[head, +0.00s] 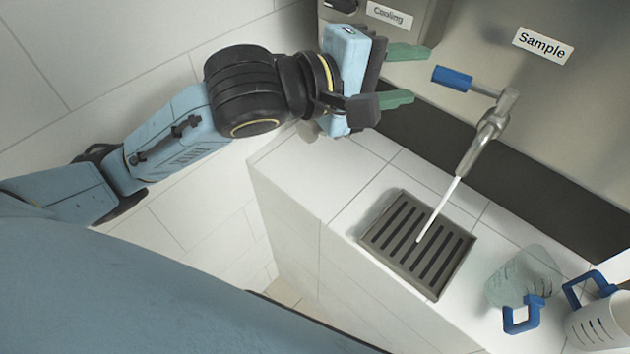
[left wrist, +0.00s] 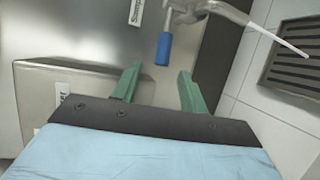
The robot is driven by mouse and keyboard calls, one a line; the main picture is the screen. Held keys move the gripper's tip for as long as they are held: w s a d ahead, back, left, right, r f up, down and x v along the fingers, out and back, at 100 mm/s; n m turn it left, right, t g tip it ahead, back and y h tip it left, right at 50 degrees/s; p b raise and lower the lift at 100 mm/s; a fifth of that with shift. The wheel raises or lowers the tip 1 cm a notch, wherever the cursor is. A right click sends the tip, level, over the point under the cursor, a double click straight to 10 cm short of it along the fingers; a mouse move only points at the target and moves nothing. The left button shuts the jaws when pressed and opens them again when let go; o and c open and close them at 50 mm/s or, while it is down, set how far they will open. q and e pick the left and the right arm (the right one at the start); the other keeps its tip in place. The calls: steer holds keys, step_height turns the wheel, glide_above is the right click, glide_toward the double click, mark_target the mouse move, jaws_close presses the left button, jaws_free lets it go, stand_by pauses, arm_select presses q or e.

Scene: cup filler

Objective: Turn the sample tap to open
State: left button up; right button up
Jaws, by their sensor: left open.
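The sample tap (head: 490,130) is a steel spout on the steel panel under the "Sample" label (head: 543,45). Its lever has a blue handle (head: 452,78) that points left in the head view. A white stream runs from the spout down to the drain grate. My left gripper (head: 412,75) is open and empty, with green fingers just left of the blue handle and apart from it. In the left wrist view the blue handle (left wrist: 163,49) lies ahead of the gap between the open fingers (left wrist: 158,82). My right gripper is not in view.
A slotted drain grate (head: 418,243) is set in the white tiled ledge (head: 345,180) below the spout. A "Cooling" label (head: 389,14) marks the panel above my gripper.

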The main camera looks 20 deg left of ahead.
arm_select(q)
steer(key=a+f+m+g+y+p, duration=0.1)
steer(key=a+f+m+y, duration=0.1)
steer(key=f, duration=0.7)
steer(key=s+a+f+m+g+y+p, duration=0.1)
steer(key=a+f+m+y, duration=0.1)
steer(key=a+f, duration=0.3)
steer(key=a+f+m+y+p, duration=0.1)
steer(key=a+f+m+y, duration=0.1)
steer(key=f, duration=1.1)
steer(key=shift+s+a+f+g+y, duration=0.1)
steer(key=shift+a+f+g+y, duration=0.1)
steer(key=shift+a+y, duration=0.15)
steer(key=shift+s+a+f+g+y, duration=0.1)
steer(key=shift+a+g+y, duration=0.1)
steer(key=shift+a+y, duration=0.15)
steer(key=shift+s+a+f+m, duration=0.1)
steer(key=shift+s+f+m, duration=0.15)
steer(key=shift+f+m, duration=0.2)
steer(key=shift+c, duration=0.2)
